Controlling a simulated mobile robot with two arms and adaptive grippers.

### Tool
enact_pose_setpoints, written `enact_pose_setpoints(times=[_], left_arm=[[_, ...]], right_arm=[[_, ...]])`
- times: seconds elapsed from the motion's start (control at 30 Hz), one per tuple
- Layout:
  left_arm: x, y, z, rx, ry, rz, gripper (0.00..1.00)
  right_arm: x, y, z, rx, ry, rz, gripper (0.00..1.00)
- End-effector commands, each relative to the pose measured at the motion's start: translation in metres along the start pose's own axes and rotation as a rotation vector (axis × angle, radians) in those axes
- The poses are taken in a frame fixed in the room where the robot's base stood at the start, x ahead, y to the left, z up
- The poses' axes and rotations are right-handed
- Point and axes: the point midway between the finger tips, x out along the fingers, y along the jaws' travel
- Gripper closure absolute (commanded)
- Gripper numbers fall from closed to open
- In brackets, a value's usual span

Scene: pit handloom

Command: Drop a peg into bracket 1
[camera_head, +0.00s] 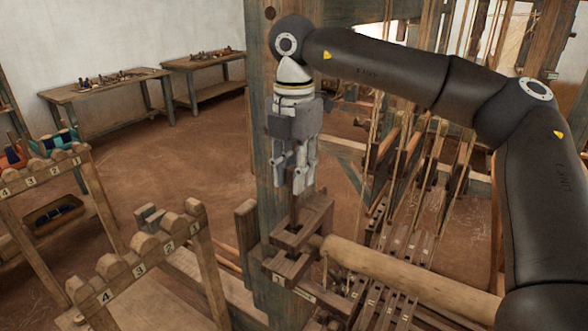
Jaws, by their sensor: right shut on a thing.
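My right gripper (297,188) points straight down in the middle of the view. It is shut on a thin dark brown wooden peg (293,213), which stands upright below the fingertips. The peg's lower end meets the opening of a wooden bracket (316,222) on the loom post. I cannot tell how deep it sits in that opening. A small pale label (278,279) is on the bracket's lower front; its number is too small to read surely. My left gripper is not in view.
A thick wooden roller (400,278) lies right of the bracket. The tall loom post (268,130) stands behind the gripper. Numbered wooden racks (150,262) stand at left. Two tables (105,88) with small items are at the back.

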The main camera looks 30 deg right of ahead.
Motion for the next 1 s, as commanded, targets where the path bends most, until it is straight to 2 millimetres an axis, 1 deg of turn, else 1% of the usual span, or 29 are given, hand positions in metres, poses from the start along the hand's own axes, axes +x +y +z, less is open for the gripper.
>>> enact_pose_setpoints(times=[0.03, 0.13, 0.43, 1.0], left_arm=[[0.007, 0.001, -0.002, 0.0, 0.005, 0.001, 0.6], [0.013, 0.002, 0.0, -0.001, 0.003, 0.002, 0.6], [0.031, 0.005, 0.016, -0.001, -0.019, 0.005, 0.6], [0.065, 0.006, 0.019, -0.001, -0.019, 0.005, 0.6]], right_arm=[[0.007, 0.0, 0.0, 0.0, 0.0, 0.0, 0.98], [0.015, 0.0, 0.0, 0.0, 0.0, -0.001, 0.98], [0.035, 0.0, 0.0, 0.0, 0.001, -0.001, 0.98], [0.075, 0.0, 0.0, -0.001, 0.0, -0.001, 0.98]])
